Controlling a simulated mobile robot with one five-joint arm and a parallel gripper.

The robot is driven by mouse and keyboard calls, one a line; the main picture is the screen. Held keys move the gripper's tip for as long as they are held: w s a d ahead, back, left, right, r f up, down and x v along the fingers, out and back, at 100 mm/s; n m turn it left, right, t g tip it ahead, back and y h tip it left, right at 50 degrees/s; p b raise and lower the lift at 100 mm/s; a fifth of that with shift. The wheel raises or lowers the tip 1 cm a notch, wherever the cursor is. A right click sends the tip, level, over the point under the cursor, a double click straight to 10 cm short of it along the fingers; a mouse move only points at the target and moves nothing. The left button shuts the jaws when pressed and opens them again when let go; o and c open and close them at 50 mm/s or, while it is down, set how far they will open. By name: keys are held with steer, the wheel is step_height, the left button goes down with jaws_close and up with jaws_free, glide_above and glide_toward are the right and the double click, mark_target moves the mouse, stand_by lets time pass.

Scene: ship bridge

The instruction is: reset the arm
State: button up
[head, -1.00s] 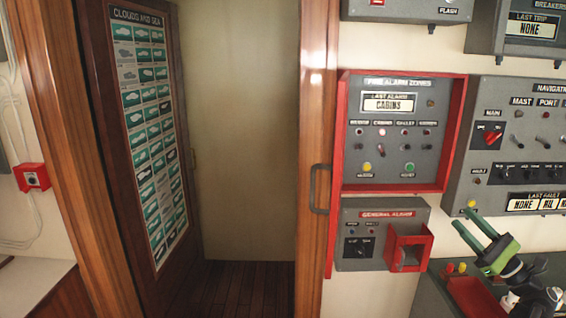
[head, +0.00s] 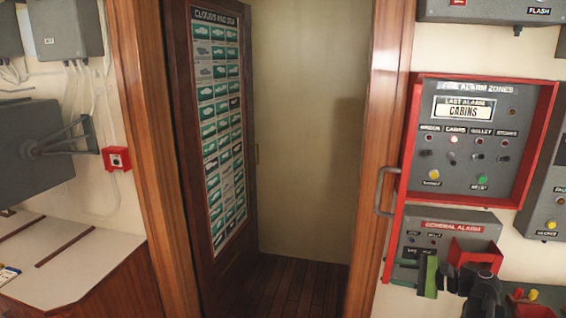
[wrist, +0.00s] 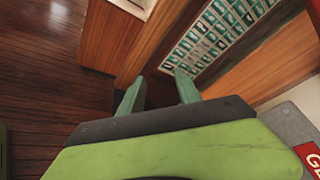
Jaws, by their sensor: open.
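My gripper (wrist: 158,92) shows in the wrist view as two green fingers spread apart with nothing between them. It points over the wooden floor toward the door frame. In the head view my arm, green and black, is at the lower right, in front of the general alarm box (head: 448,238). The fingertips are hard to make out there.
A doorway with a wooden frame (head: 146,150) and an open door bearing a cloud chart (head: 218,130) is ahead. The red-framed fire alarm panel (head: 478,140) is on the right wall. A white-topped counter (head: 60,262) stands at the left. The doorway floor (head: 290,290) is clear.

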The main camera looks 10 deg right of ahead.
steer(key=s+a+f+n+g+h, duration=0.2)
steer(key=a+f+n+g+h, duration=0.3)
steer(key=a+f+n, duration=0.3)
steer(key=s+a+f+n+g+h, duration=0.2)
steer(key=a+f+n+g+h, duration=0.3)
steer(key=a, duration=1.2)
step_height(320, 180, down, 5)
steer(key=n+h, duration=0.1)
steer(key=n, duration=0.3)
steer(key=shift+a, duration=0.25)
steer(key=shift+d, duration=0.15)
